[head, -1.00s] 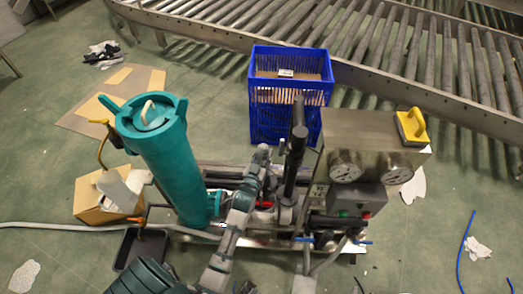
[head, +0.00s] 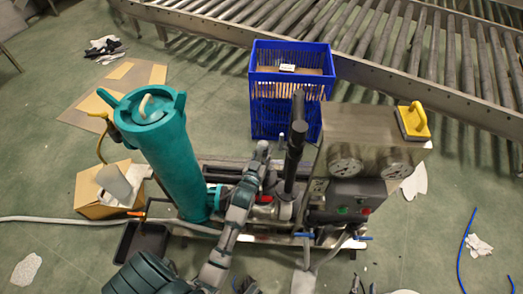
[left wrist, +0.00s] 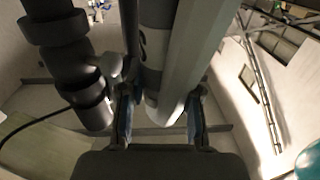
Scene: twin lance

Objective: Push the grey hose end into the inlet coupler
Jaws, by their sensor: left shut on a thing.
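My left arm comes in from the bottom of the head view. Its left gripper (head: 262,152) is beside the upright black pipe (head: 296,145). In the left wrist view the left gripper (left wrist: 160,118) is shut on a pale grey tubular piece (left wrist: 166,55), taken to be the grey hose end. A thick black pipe (left wrist: 65,50) stands beside it in that view. I cannot make out the inlet coupler for certain; fittings with a red part (head: 265,198) sit low on the skid, partly behind my arm. I cannot pick out my right gripper.
A tall teal canister (head: 168,160) stands left of my arm. A steel gauge box (head: 365,140) with a yellow-handled block (head: 413,122) is at right. A blue crate (head: 285,110) stands behind, before the roller conveyor (head: 400,45). A grey hose (head: 60,219) lies at left.

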